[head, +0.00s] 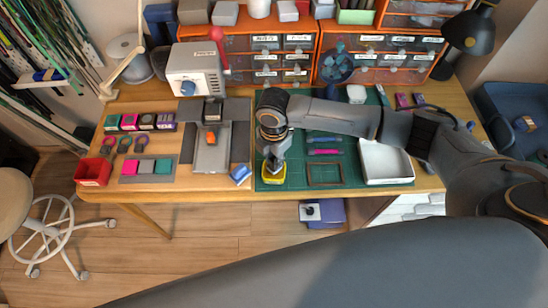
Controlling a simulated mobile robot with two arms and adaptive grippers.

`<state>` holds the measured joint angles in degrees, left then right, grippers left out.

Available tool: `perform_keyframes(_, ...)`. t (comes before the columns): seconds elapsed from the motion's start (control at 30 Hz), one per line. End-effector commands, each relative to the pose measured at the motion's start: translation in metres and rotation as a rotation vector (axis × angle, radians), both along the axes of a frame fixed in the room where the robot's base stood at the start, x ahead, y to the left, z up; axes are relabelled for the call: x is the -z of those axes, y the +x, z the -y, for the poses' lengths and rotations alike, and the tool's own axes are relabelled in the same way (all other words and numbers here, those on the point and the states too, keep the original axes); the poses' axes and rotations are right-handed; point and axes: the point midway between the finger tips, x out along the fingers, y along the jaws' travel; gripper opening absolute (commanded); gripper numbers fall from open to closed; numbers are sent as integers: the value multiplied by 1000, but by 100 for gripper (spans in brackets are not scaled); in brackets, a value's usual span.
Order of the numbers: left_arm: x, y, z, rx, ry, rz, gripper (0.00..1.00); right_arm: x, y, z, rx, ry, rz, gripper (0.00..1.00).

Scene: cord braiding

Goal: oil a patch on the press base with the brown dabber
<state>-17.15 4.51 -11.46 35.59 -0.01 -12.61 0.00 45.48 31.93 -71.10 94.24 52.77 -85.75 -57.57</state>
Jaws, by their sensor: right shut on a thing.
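The press (194,66) is a white machine with a red handle and a blue knob. Its pale grey base (212,155) extends toward the front of the table, with a small orange piece (210,137) on it. My right gripper (272,163) points down at the left edge of the green mat, right of the press base. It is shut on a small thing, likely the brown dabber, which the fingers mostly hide. Directly under the fingertips is a yellow container (268,180); I cannot tell whether they touch. My left gripper is not in view.
The green mat (290,172) holds a wooden frame (324,174), pens and a white tray (385,162). A red bin (92,172) stands at the left front corner. Orange drawer units (270,42) line the back.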

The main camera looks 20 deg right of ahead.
Motion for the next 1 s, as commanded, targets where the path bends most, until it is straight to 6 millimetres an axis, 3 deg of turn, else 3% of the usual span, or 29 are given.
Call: perform_keyframes(1.0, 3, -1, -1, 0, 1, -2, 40, 8, 0, 0, 0, 0, 0, 0)
